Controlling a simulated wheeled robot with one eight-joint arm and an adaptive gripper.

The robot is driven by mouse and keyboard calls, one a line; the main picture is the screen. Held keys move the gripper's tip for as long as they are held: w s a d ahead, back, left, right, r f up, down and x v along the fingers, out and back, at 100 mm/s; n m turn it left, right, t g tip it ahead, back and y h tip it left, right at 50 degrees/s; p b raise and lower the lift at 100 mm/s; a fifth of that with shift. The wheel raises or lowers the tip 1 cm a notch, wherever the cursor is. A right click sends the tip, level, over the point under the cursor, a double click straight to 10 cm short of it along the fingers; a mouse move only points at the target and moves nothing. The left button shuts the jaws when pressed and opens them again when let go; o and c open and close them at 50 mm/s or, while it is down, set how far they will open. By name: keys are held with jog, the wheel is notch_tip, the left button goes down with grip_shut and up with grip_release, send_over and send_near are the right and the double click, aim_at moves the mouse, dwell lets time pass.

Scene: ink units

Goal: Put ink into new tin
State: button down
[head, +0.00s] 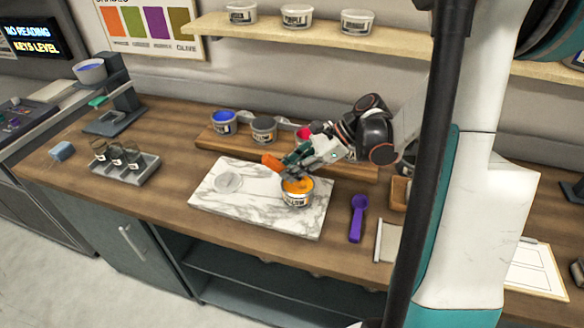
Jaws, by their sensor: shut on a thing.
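A tin of orange-yellow ink (297,198) stands on the right half of the marble slab (262,219). My gripper (285,169) is just above and behind this tin, shut on an orange tool (270,161). Part of the tool sticks out to the left of the fingers; the rest is hidden by them, and I cannot tell whether it touches the ink. A pale round disc or dish (228,182) lies on the slab's left half.
A purple scoop (357,218) lies right of the slab. A grey holder with several small jars (125,164) and a scale-like device with a bowl (112,110) stand left. A shelf with white tins (297,16) runs above. A dark post and my white arm column block the right side.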

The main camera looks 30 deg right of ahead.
jog(key=shift+r, duration=0.1)
jog(key=shift+r+p, duration=2.75)
jog(key=shift+r, duration=1.25)
